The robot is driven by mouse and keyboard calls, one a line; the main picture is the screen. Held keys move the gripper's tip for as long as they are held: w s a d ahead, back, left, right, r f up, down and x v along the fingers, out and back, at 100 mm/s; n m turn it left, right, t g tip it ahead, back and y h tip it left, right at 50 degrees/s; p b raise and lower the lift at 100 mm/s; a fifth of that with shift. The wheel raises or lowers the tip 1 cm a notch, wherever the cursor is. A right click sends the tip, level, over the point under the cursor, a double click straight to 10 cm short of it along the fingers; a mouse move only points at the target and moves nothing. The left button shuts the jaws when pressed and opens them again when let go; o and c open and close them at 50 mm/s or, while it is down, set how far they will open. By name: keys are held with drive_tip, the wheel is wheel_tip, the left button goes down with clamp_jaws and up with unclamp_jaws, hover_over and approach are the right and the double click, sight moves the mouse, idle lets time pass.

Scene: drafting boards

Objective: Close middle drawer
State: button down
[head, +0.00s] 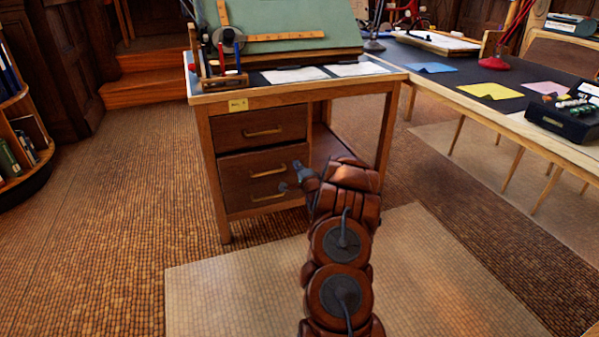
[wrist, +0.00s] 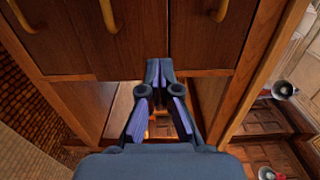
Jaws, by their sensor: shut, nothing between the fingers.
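The middle drawer (head: 238,168) is in the wooden desk, between the top drawer (head: 233,130) and the bottom drawer (head: 240,198). It has a brass handle (head: 268,172). Its front appears to stand slightly proud of the desk, but how far is hard to tell. In the wrist view the drawer fronts lie side by side, with the middle drawer (wrist: 138,45) in the centre. My gripper (head: 284,187) is shut and empty near the right side of the drawer stack. Its fingertips (wrist: 158,66) show close to the drawers' edge; contact cannot be told.
The desk (head: 210,165) has an open bay with a right leg (head: 386,125) beside the drawers. A long table (head: 470,92) stands at the right and a curved bookshelf (head: 22,140) at the far left. The floor in front of the desk is clear.

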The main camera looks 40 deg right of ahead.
sight(287, 149)
drive_tip(key=b+x, duration=0.3)
drive_tip(key=x, duration=0.5)
drive_tip(key=shift+f, duration=0.1)
drive_tip(key=shift+b+x, duration=0.3)
drive_tip(key=shift+x, duration=0.5)
drive_tip(key=shift+w+d, duration=0.1)
drive_tip(key=shift+w, duration=0.05)
